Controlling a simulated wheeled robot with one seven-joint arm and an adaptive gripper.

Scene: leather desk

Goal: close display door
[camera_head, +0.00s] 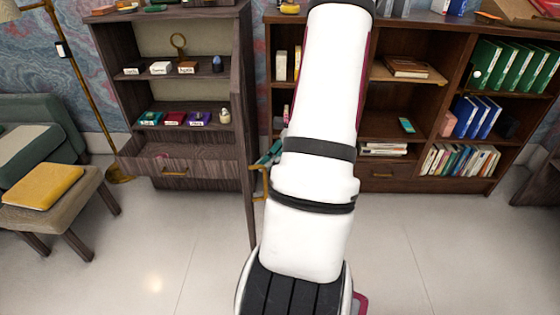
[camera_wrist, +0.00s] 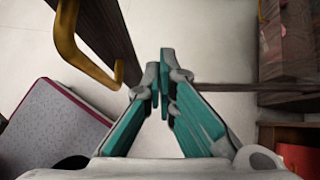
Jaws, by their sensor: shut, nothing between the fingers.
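The dark wood display cabinet (camera_head: 112,100) stands at the left in the head view. Its door (camera_head: 246,120) is swung open and seen nearly edge-on at the cabinet's right side. The door also shows in the wrist view (camera_wrist: 108,35), with its gold handle (camera_wrist: 85,58) on its left face. In the head view the handle (camera_head: 265,184) is beside my white arm. My gripper (camera_wrist: 160,78) has teal fingers, shut and empty, with tips just right of the door's lower end in the wrist view. Contact with the door cannot be told. My arm partly hides the gripper in the head view.
A bookcase (camera_head: 456,105) with binders and books stands at the right, partly behind my arm. The cabinet's low drawer (camera_head: 172,172) appears pulled out. The pale floor in front is clear.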

